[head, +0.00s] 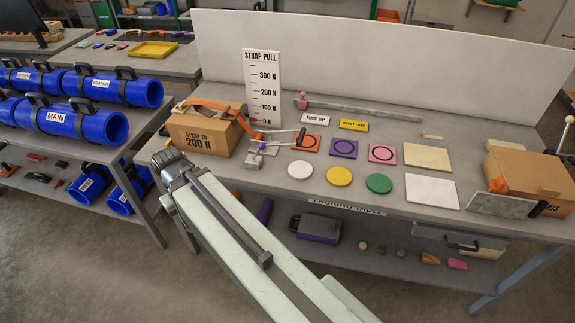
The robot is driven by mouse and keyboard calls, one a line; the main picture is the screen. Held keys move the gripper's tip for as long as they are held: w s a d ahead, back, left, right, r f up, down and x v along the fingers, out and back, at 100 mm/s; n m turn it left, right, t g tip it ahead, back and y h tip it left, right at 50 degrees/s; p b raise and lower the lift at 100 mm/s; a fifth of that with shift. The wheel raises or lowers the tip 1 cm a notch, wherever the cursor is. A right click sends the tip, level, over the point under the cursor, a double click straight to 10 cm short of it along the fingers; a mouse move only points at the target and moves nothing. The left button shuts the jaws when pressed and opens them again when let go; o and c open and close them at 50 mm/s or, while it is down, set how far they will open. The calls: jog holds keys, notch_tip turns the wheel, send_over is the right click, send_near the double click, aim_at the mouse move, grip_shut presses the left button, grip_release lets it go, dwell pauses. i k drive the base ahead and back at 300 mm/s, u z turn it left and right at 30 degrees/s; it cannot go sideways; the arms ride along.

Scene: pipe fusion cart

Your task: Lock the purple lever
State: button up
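I cannot make out a purple lever for certain. A short upright lever with a pinkish-mauve knob (302,99) stands at the left end of a long grey bar at the back of the workbench (270,182). Whether it is locked cannot be told. My light-coloured arm reaches up from the bottom of the head view to a ridged grey joint near the bench's left front corner. My gripper does not show, so what it holds is hidden.
A cardboard box (203,131) with an orange strap and a metal ratchet (268,148) stands on the bench's left. Flat coloured discs and square pads lie mid-bench. Another box (530,170) stands at the right. Blue pipes (115,87) fill the left racks. A purple case (318,229) sits below.

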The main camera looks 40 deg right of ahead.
aim_at(261, 146)
jog(key=u, duration=0.05)
jog(key=k, duration=0.25)
jog(key=z, duration=0.95)
jog(key=k, duration=1.35)
jog(key=u, duration=0.15)
jog(key=i, duration=0.65)
jog(key=u, duration=0.6)
jog(key=i, duration=1.05)
jog(key=u, duration=0.2)
